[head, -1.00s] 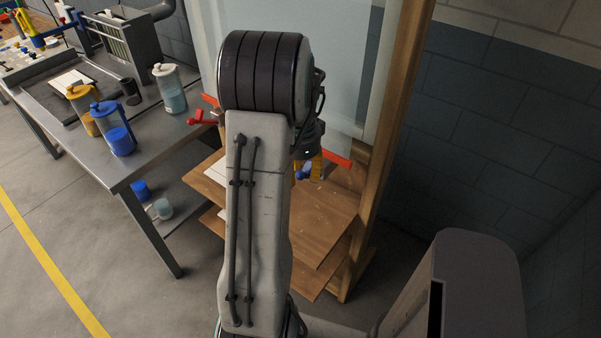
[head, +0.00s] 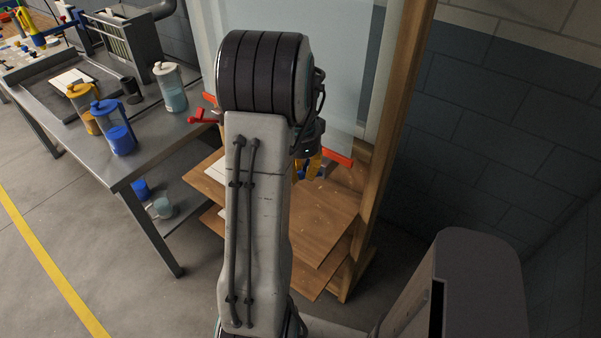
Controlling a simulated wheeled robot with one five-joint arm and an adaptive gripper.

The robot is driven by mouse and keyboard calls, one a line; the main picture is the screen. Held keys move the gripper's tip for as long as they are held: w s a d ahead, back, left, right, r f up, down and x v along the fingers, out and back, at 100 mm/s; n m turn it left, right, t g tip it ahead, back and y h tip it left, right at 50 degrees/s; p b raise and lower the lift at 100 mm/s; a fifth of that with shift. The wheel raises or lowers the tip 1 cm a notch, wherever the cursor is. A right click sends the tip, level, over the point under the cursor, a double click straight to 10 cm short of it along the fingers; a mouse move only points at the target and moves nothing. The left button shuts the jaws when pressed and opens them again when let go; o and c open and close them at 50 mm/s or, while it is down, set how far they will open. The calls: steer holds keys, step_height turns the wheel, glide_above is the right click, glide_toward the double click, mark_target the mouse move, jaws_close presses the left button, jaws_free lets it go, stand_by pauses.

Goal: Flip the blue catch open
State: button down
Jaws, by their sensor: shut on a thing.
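The blue catch (head: 301,173) shows as a small blue patch just right of my arm, below an orange-red bar (head: 338,159). My gripper (head: 308,170), with yellow fingers, is at the catch and shut on it. My arm stands in front and hides most of the catch and part of the gripper. I cannot tell the catch's exact angle.
A pale panel (head: 356,70) in a wooden frame (head: 398,100) stands behind my gripper, above wooden shelves (head: 325,220). A red handle (head: 201,117) sticks out left of my arm. A grey bench (head: 140,168) at left holds several jugs. Floor at lower left is clear.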

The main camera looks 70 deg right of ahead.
steer(key=f+b, duration=0.1)
steer(key=a+b, duration=0.1)
steer(key=shift+f+b, duration=0.4)
steer(key=shift+a, duration=0.1)
steer(key=c, duration=1.5)
jaws_free()
steer(key=shift+c, duration=0.2)
steer(key=o, duration=0.4)
steer(key=shift+o, duration=0.2)
steer(key=shift+r, duration=0.15)
steer(key=shift+d+r, duration=0.25)
steer(key=shift+r, duration=0.3)
step_height(320, 180, up, 11)
steer(key=shift+a, duration=0.2)
